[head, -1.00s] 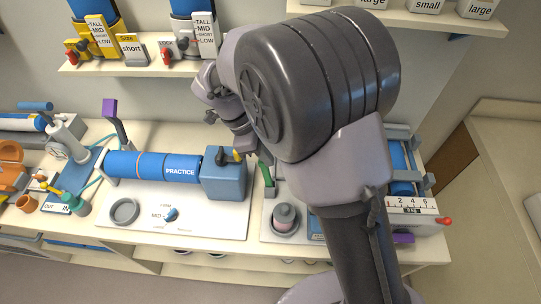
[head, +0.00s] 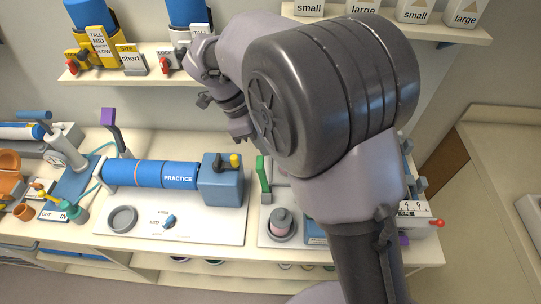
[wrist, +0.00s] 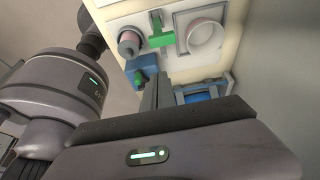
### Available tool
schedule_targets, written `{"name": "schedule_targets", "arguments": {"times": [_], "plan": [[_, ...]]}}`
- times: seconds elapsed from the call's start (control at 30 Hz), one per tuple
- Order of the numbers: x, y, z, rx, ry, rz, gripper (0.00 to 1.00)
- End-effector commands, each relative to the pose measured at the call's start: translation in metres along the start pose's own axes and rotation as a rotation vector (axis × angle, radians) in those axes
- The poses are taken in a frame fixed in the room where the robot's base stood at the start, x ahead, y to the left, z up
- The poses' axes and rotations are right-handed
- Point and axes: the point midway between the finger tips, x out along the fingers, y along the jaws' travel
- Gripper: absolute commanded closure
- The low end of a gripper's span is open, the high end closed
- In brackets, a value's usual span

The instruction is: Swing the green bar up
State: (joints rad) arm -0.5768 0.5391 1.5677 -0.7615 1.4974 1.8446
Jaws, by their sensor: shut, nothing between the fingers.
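The green bar (head: 263,175) stands nearly upright at the back left of the right-hand white panel (head: 268,225). The wrist view shows the green bar (wrist: 157,22) near the top, on the same panel. My gripper (head: 243,137) hangs above and left of the bar, apart from it. In the wrist view my gripper (wrist: 161,78) has its fingers together and empty. My arm hides part of the panel to the right of the bar.
A blue block with a yellow-tipped lever (head: 220,180) and the blue PRACTICE roll (head: 150,173) lie left of the bar. A pink-grey knob (head: 281,222) stands in front of it. A shelf (head: 130,75) with blue cylinders is above.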

Motion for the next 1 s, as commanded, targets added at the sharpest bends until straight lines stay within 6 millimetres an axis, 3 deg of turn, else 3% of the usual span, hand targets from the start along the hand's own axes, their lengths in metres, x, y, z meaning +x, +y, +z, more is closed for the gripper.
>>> {"name": "schedule_targets", "arguments": {"times": [0.2,0.73,0.87,1.0], "plan": [[-0.025,0.0,0.002,0.0,0.0,-0.001,1.0],[-0.025,0.002,-0.002,-0.012,-0.011,-0.001,1.0],[-0.009,0.025,-0.043,-0.203,-0.143,-0.039,1.0],[0.031,0.093,-0.096,-0.562,-0.314,-0.259,1.0]]}}
